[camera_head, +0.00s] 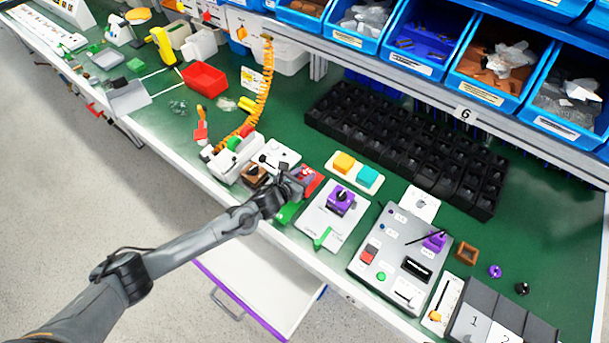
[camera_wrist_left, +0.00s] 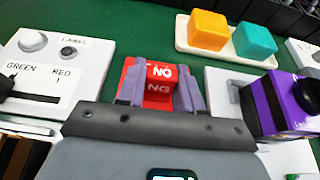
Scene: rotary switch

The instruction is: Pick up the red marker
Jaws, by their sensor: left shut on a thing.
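My right gripper is not in view.
A white tray with orange and teal blocks (camera_head: 343,162) stands behind. A purple switch (camera_head: 341,200) on a white plate is to the right, and a GREEN/RED slider box (camera_wrist_left: 42,75) to the left. A black bin grid (camera_head: 408,150) lies farther back.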

